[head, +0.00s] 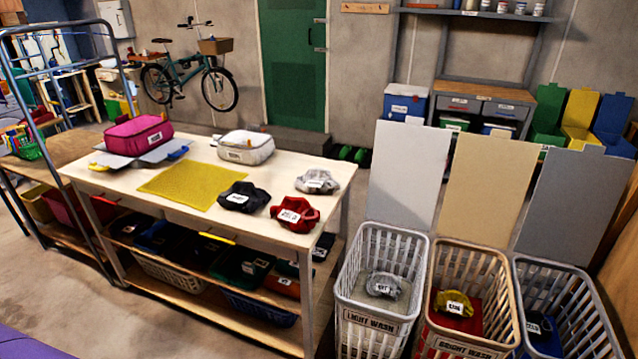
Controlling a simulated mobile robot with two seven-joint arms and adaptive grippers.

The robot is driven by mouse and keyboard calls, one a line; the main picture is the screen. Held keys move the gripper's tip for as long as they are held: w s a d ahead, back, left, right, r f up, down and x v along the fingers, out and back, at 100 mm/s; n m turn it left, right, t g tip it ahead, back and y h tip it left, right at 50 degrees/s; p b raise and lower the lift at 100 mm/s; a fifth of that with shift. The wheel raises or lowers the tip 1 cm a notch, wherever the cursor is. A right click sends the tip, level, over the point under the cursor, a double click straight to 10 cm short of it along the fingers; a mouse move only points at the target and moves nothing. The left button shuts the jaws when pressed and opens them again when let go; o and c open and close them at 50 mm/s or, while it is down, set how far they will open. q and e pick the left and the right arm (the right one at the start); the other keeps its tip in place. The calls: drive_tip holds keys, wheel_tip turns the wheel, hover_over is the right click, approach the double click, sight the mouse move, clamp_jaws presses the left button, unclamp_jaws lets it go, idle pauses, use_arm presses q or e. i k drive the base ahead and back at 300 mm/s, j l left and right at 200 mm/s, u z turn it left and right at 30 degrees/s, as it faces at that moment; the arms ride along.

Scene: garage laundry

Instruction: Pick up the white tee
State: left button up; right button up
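A pale grey-white folded garment (318,181) with a white label lies at the right end of the wooden table (213,178); it looks like the white tee, but its label is too small to read surely. A red garment (295,214) and a black garment (244,196) lie beside it, apart from it. Another pale garment (384,284) lies in the basket marked "LIGHT WASH" (377,320). Neither of my grippers shows in the head view.
All have raised lids. A yellow mat (190,184), pink bag (139,132) and white bag (246,146) occupy the table's left and back.

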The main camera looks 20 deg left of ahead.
sight(320, 178)
drive_tip(key=i+j+z, duration=0.1)
drive_tip(key=j+z, duration=0.25)
drive_tip(key=j, duration=0.65)
drive_tip(key=j+z, duration=0.35)
drive_tip(key=j, duration=0.6)
